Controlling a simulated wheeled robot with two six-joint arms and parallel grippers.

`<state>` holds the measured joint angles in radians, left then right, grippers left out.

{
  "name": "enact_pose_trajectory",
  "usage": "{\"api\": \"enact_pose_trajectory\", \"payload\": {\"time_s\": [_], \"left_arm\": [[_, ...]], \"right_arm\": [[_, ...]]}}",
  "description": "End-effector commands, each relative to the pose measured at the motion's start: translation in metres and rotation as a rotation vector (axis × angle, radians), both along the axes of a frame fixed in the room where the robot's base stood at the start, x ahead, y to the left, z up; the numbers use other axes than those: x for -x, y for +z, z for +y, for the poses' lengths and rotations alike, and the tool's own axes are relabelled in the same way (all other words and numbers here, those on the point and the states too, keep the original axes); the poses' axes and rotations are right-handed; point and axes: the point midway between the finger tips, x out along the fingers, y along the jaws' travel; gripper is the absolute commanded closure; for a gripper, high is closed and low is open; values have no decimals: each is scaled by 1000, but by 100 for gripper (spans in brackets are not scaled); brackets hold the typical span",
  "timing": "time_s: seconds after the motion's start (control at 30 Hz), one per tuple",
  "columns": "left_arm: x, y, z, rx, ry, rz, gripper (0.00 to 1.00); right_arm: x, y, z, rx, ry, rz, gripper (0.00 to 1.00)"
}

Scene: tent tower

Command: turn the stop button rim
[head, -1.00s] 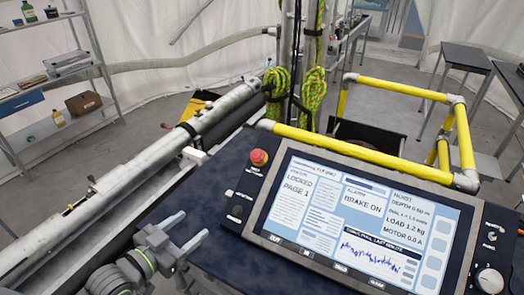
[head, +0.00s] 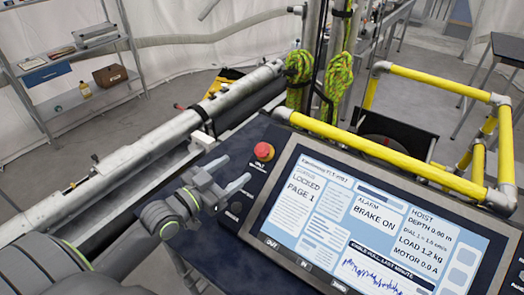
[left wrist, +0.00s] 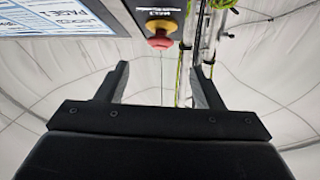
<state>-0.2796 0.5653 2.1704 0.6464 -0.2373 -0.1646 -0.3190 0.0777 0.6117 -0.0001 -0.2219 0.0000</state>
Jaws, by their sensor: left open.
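The stop button (head: 264,151) is a red mushroom cap on the dark console's upper left corner, beside the screen. It also shows in the left wrist view (left wrist: 160,36) as a red knob on a yellow base, near the top centre. My left gripper (head: 238,167) is open and empty, with its fingers pointing towards the button from the lower left. In the left wrist view my two fingertips (left wrist: 160,68) are spread apart, with the button beyond the gap between them and not touched. My right gripper is not in view.
The console screen (head: 375,225) lies right of the button and reads "LOCKED" and "BRAKE ON". Small dark buttons (head: 236,207) sit below it. A yellow rail (head: 385,157) runs behind the console. A green rope coil (head: 338,78) hangs behind the button. A grey pipe (head: 150,150) lies left.

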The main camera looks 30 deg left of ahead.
Motion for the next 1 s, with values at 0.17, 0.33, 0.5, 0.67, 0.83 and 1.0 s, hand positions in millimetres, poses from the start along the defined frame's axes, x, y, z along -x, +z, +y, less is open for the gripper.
{"api": "enact_pose_trajectory", "payload": {"time_s": [0.17, 0.33, 0.5, 0.67, 0.83, 1.0], "left_arm": [[-32, 2, -9, 5, 1, -2, 39], [-62, 2, -17, 3, 2, -1, 39], [-88, 2, -24, 3, 1, 0, 39], [-103, 1, -28, 1, 1, 0, 39], [-108, 0, -30, 1, 0, 1, 39], [-108, 0, -30, 0, 0, 1, 39]], "right_arm": [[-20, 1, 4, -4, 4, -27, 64], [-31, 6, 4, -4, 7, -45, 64], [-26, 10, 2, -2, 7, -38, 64], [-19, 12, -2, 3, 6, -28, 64], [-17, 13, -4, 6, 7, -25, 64], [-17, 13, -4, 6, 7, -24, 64]]}}
